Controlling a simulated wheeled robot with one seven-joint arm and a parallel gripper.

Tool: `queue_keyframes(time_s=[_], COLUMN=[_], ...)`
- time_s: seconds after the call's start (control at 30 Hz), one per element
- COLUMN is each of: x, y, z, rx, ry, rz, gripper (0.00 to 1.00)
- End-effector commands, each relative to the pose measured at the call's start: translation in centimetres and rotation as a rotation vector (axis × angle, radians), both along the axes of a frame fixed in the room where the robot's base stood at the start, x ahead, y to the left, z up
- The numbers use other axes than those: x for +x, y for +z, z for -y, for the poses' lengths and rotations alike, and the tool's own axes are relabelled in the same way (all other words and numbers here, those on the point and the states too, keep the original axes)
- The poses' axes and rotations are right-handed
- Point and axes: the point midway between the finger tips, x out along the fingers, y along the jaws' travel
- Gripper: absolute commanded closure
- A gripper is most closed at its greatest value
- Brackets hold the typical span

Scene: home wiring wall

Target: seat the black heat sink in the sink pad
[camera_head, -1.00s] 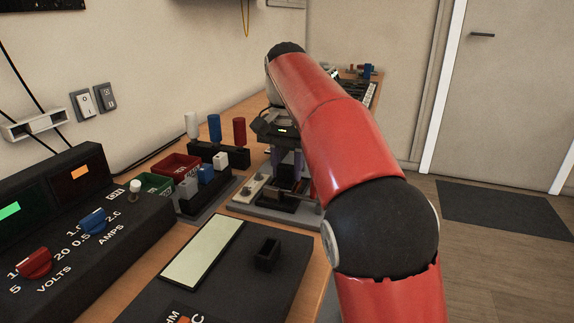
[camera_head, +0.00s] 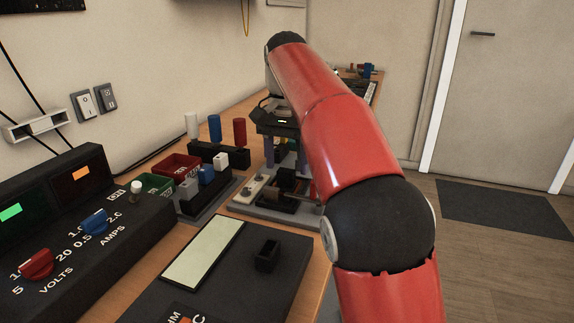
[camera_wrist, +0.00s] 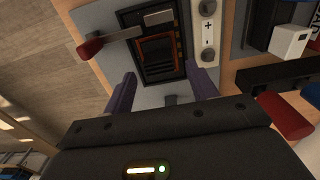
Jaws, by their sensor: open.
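The black heat sink (camera_wrist: 160,66), a dark finned block, lies within the dark frame of the sink pad (camera_wrist: 128,20) in the wrist view. A reddish-orange edge shows around part of it; I cannot tell how deep it sits. In the head view the heat sink (camera_head: 287,180) shows as a small dark block on the grey board. My gripper (camera_wrist: 162,72) is open and empty, its two purple fingers apart on either side of the block's near end. In the head view my gripper (camera_head: 285,160) is above the board, partly hidden by my arm.
A lever with a red handle (camera_wrist: 89,49) reaches over the pad's far part. Round terminals (camera_wrist: 208,55) stand beside the pad. Coloured posts (camera_head: 239,131), a red bin (camera_head: 180,164) and a power supply (camera_head: 60,225) stand to the left.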

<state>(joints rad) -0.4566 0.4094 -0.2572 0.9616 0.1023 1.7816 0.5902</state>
Motion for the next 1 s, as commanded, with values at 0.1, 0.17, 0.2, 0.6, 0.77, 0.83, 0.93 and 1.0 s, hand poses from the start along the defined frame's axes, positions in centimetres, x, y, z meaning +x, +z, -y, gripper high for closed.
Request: queue_keyframes(time_s=[0.1, 0.17, 0.2, 0.6, 0.77, 0.83, 0.93, 1.0], x=[0.1, 0.1, 0.1, 0.0, -0.1, -0.6, -1.9, -3.5], y=[2.7, 3.6, 4.0, 5.1, 5.2, 5.5, 5.8, 5.9], z=[0.0, 0.0, 0.0, 0.0, 0.3, 1.2, 3.4, 5.4], rx=[0.001, 0.000, 0.000, 0.000, 0.004, 0.013, 0.038, 0.057], ry=[-0.001, -0.001, -0.002, -0.001, 0.000, 0.003, 0.015, 0.032], rz=[0.004, 0.002, 0.002, 0.000, 0.005, 0.016, 0.046, 0.079], gripper=[0.42, 0.42, 0.42, 0.42, 0.42, 0.42, 0.42, 0.42])
